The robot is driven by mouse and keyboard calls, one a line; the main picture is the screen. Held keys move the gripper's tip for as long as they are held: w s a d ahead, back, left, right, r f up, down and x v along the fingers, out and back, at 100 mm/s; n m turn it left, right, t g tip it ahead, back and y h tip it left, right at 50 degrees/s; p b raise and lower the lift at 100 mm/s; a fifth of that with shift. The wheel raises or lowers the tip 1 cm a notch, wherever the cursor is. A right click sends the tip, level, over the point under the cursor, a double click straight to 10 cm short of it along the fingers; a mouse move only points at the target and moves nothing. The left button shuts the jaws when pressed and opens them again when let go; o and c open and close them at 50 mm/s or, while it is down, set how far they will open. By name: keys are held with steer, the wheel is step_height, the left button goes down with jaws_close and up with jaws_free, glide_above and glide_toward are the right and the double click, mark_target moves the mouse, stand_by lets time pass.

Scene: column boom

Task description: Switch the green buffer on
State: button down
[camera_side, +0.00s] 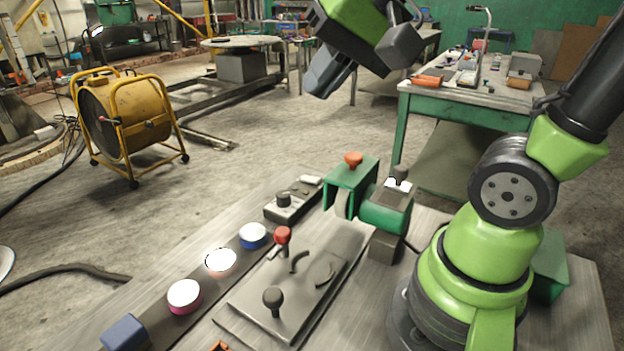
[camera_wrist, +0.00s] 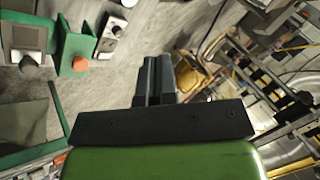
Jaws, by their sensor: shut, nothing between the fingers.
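The green buffer (camera_side: 384,211) stands on the bench to the left of my base in the side view. It has a green guard (camera_side: 340,180) with an orange-red knob (camera_side: 353,159) over its wheel. A dark switch lever (camera_side: 400,174) with white plates beside it sits on top of the motor housing. In the wrist view the guard (camera_wrist: 74,42) and the switch knob (camera_wrist: 28,62) show at the upper left. My gripper (camera_side: 322,82) is shut and empty, high above the bench and clear of the buffer. Its fingers (camera_wrist: 155,78) also show in the wrist view.
A control box with a dark knob (camera_side: 284,200) stands left of the guard. A row of coloured buttons (camera_side: 221,262) and a plate with a red-knobbed lever (camera_side: 282,237) lie in front. A yellow fan (camera_side: 135,112) stands on the floor. The air around my gripper is free.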

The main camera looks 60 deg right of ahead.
steer(key=w+d+f+m, duration=0.2)
steer(key=w+d+m, duration=0.3)
steer(key=w, duration=0.3)
steer(key=m, duration=1.2)
glide_above(300, 178)
steer(key=s, duration=0.1)
step_height(300, 178, down, 16)
steer(key=shift+s+d+t+h, duration=0.2)
steer(key=shift+d+t+h, duration=0.1)
steer(key=shift+d, duration=0.05)
steer(key=shift+f, duration=0.15)
steer(key=shift+s+f, duration=0.2)
steer(key=shift+f, duration=1.2)
steer(key=shift+s+f, duration=0.2)
steer(key=shift+f, duration=1.25)
steer(key=shift+s+f, duration=0.2)
steer(key=shift+f, duration=1.2)
steer(key=shift+f, duration=0.45)
